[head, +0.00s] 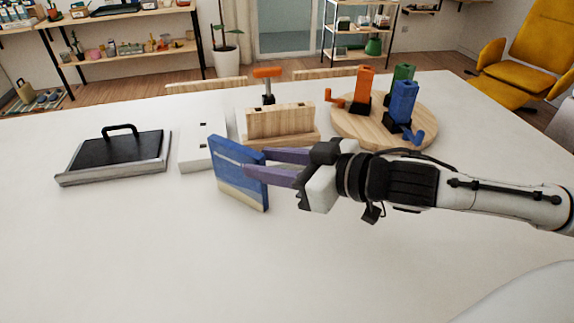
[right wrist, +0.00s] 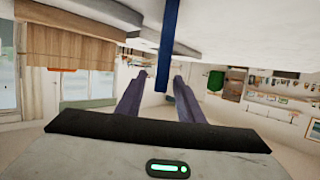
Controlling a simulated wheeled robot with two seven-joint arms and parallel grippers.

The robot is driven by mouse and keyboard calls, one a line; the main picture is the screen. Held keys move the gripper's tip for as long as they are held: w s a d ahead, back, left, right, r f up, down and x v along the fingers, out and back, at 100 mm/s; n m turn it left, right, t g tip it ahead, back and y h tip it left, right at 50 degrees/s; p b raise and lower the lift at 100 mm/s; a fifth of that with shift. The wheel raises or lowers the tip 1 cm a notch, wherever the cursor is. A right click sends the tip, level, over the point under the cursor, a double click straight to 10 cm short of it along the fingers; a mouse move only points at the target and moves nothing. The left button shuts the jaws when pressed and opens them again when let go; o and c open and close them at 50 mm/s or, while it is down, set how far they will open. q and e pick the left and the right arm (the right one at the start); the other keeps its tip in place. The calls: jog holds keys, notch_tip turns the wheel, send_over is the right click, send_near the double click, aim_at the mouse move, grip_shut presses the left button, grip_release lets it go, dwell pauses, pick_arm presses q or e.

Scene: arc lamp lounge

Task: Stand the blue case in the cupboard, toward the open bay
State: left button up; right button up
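The blue case (head: 238,168) is a thin blue panel with a pale lower strip, upright on edge near the middle of the white table. I cannot tell whether its lower edge touches the table. My right gripper (head: 256,163) reaches it from the right, with one purple finger on each side of it. In the right wrist view the case (right wrist: 167,45) shows edge-on between the fingertips (right wrist: 160,80), with a gap on both sides. No thing is clearly recognisable as the cupboard; a wooden slotted block (head: 280,122) stands just behind the case. My left gripper is not in view.
A white box (head: 203,150) with small dark holes lies behind the case to the left. A black-handled tray (head: 118,153) is farther left. A round wooden board (head: 420,138) carries orange, green and blue pieces at the right. The front of the table is clear.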

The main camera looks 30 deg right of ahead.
jog(key=shift+v, duration=1.15)
jog(key=shift+s+d+r+p, duration=0.15)
jog(key=shift+s+d+p, duration=0.25)
jog(key=shift+s+p, duration=0.15)
jog(key=shift+s+r, duration=0.15)
jog(key=shift+s, duration=0.25)
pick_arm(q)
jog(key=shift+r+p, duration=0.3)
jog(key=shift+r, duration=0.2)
pick_arm(e)
jog(key=shift+o, duration=0.5)
jog(key=shift+s, duration=0.1)
jog(key=shift+w+a+r+b, duration=0.45)
jog(key=shift+a+b, duration=0.3)
jog(key=shift+b, duration=0.05)
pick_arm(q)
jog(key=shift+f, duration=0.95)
pick_arm(e)
jog(key=shift+w+r, duration=0.1)
pick_arm(q)
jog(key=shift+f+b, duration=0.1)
jog(key=shift+b, duration=0.2)
pick_arm(e)
jog(key=shift+w, duration=0.1)
